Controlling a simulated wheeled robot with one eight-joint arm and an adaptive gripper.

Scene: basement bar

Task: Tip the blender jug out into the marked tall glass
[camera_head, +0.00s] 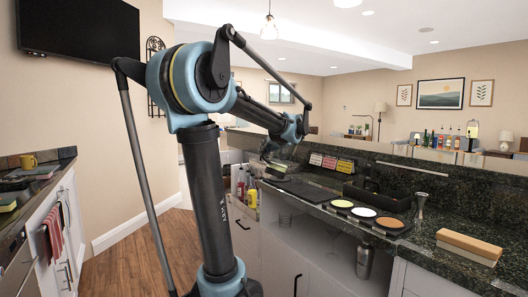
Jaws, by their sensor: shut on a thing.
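My gripper (272,165) is at the end of my arm, small and partly hidden in the middle of the head view, over the left end of the dark speckled bar counter. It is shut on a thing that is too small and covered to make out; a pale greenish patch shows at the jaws. I cannot identify the blender jug.
On the counter are a tray with three coloured discs (364,212), a black caddy (375,197), a metal jigger (420,206) and a wooden block (468,247). A metal shaker (364,262) stands lower down. Bottles (252,197) are left of the counter. Wood floor (150,255) is clear.

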